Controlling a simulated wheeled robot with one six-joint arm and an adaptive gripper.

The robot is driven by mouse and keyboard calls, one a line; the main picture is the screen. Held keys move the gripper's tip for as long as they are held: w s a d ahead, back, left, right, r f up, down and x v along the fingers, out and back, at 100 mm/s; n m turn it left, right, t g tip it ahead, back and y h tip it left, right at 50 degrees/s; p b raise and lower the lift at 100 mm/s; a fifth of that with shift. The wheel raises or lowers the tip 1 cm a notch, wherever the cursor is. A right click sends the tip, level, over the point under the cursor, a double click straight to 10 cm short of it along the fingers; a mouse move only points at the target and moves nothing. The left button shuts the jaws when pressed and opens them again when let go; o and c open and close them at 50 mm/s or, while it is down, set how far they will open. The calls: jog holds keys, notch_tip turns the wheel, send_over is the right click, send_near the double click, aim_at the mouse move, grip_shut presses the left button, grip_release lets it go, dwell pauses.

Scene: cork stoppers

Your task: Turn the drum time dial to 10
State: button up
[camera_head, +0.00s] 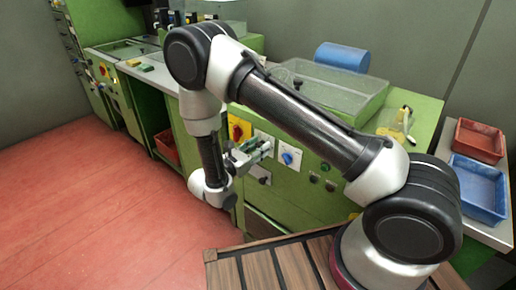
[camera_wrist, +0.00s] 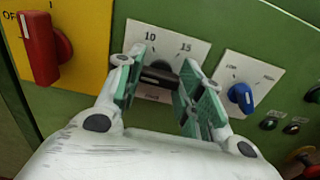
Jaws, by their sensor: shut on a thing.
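Lower lettering is partly hidden. My gripper (camera_wrist: 162,82) has its two green-padded fingers on either side of the knob and is shut on it. The knob's bar lies roughly crosswise, with a pale mark near its left end. Exactly where it points is hard to tell. In the head view my gripper (camera_head: 254,152) is at the green machine's front panel and hides most of this dial.
A red switch (camera_wrist: 40,48) on a yellow plate is left of the dial. A blue knob (camera_wrist: 241,97) on a white plate is right of it, close to my right finger. Red floor (camera_head: 90,210) is open at left.

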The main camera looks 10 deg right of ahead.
jog(key=m, duration=1.1)
dwell(0.3)
jog(key=shift+m, duration=0.4)
jog(key=o, duration=1)
jog(key=v, duration=1.2)
